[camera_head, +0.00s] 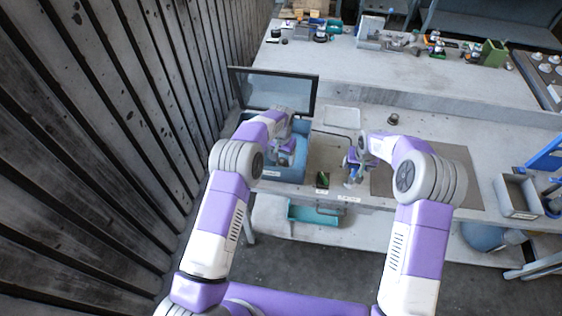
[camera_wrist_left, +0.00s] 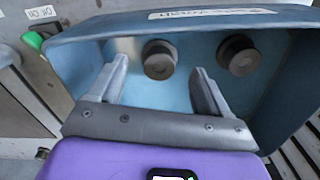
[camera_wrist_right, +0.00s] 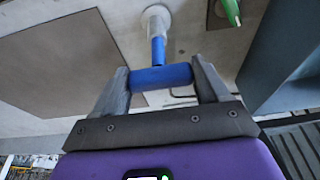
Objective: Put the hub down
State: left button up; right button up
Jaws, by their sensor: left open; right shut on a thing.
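Two dark round hubs lie on the floor of the blue bin (camera_wrist_left: 285,100) in the left wrist view: one hub (camera_wrist_left: 160,60) and a second hub (camera_wrist_left: 238,55) to its right. My left gripper (camera_wrist_left: 158,68) is open and reaches into the bin. The first hub shows between and just past its fingertips; I see no contact. In the head view my left gripper (camera_head: 286,150) is over the bin (camera_head: 290,177), and its arm hides much of the inside. My right gripper (camera_wrist_right: 160,78) is shut on the blue bar of a T-shaped tool (camera_wrist_right: 158,50) with a pale end.
A dark-framed panel (camera_head: 272,91) stands behind the bin. A green object (camera_head: 322,180) is at the bench's front edge, right of the bin. A small dark round part (camera_head: 392,118) stands farther back. A grey mat (camera_head: 440,180) lies right of my right gripper. A plank wall runs along the left.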

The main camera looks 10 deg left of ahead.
aim_at(281, 163)
pick_arm(q)
notch_tip(281, 163, up, 8)
jog(key=shift+r, duration=0.25)
pick_arm(e)
jog(key=shift+r, duration=1.1)
jog(key=shift+w+r, duration=0.2)
jog(key=shift+r, duration=1.2)
jog(key=shift+c, duration=0.2)
jog(key=o, duration=0.7)
jog(key=shift+c, duration=0.2)
jog(key=o, duration=0.4)
jog(key=shift+s, duration=0.15)
jog(key=shift+o, duration=0.2)
jog(key=shift+f, duration=0.15)
jog(key=shift+f, duration=0.1)
